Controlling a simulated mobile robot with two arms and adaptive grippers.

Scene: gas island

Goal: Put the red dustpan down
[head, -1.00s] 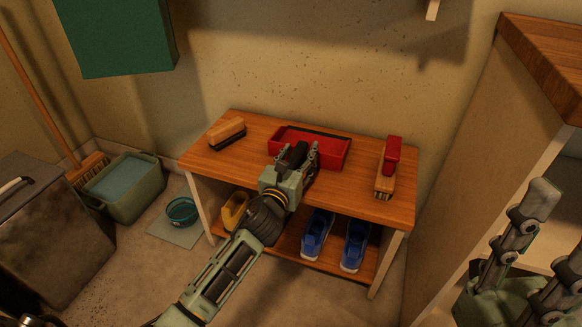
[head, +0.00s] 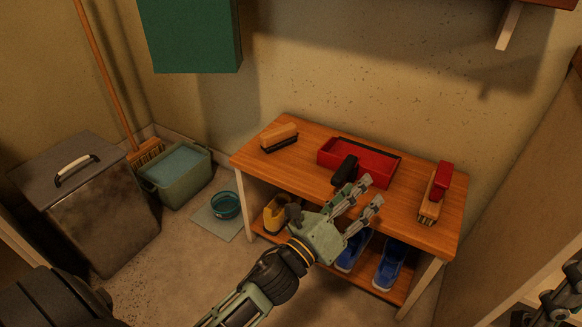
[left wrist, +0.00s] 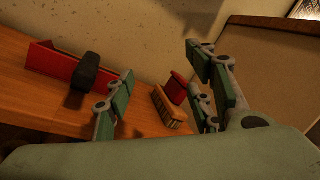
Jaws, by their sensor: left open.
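The red dustpan (head: 372,158) with a black handle (head: 345,170) rests on the wooden bench top (head: 310,178), towards the back middle. In the left wrist view the dustpan (left wrist: 52,62) lies at the left, its black handle (left wrist: 86,72) facing me. My left gripper (head: 372,190) is open and empty, just in front of the dustpan and apart from it. Its fingers show spread in the left wrist view (left wrist: 160,88). Part of my right gripper (head: 560,300) shows at the lower right edge, cut off by the frame.
A wooden brush (head: 280,136) lies left on the bench, a red-handled brush (head: 436,192) right. Blue shoes (head: 388,266) and a yellow shoe (head: 276,214) are on the lower shelf. A bin (head: 85,200), green tub (head: 178,178) and blue bowl (head: 226,205) stand left on the floor.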

